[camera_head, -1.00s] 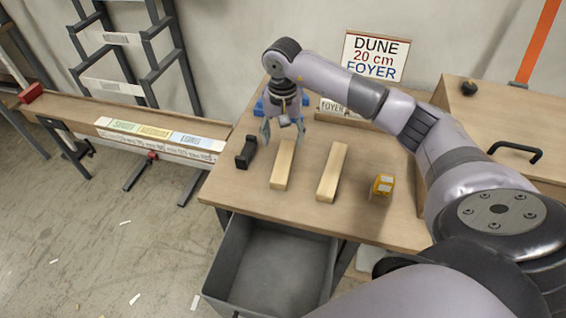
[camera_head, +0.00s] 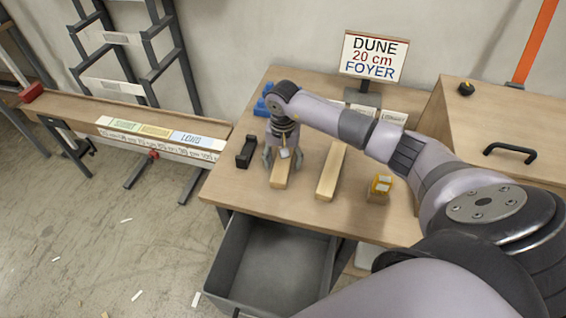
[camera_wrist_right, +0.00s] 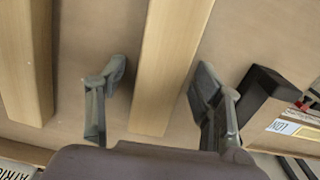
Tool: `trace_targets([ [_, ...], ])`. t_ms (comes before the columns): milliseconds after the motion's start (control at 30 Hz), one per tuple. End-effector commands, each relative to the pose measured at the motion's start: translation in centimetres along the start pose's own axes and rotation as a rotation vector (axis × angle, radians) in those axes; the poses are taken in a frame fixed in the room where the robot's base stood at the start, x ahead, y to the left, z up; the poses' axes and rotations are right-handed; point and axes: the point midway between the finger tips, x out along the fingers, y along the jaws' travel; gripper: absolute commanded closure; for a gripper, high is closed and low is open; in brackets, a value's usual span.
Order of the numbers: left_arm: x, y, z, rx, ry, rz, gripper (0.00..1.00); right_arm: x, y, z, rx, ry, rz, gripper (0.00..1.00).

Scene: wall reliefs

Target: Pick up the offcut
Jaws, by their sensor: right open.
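Two pale wooden pieces lie side by side on the workbench (camera_head: 302,207); I cannot tell which one is called the offcut. My right gripper (camera_head: 282,162) is open over the left piece (camera_head: 280,180) and hides its far part. In the right wrist view this piece (camera_wrist_right: 170,60) runs between the spread fingers of the right gripper (camera_wrist_right: 160,82), with a gap on each side. The right piece (camera_head: 331,172) lies apart from the gripper; it also shows at the left of the wrist view (camera_wrist_right: 25,60). My left gripper is not in view.
A black object (camera_head: 246,152) stands close left of the gripper. Blue items (camera_head: 263,103) and a sign (camera_head: 374,56) stand behind. A grey open bin (camera_head: 270,265) is below the bench's front edge.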

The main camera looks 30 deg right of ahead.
Motion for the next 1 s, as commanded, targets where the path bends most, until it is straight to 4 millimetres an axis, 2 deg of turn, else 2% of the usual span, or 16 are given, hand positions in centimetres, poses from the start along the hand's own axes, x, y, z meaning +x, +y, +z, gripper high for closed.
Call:
trace_targets([
  [67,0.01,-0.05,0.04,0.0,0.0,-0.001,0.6,-0.02,0.01,-0.01,0.0,0.0,0.0,0.43],
  [800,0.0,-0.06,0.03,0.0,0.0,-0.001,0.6,-0.07,0.02,-0.02,0.0,0.0,0.0,0.92],
  [1000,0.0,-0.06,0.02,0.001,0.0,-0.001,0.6,-0.1,0.01,-0.04,0.0,0.0,0.0,0.93],
])
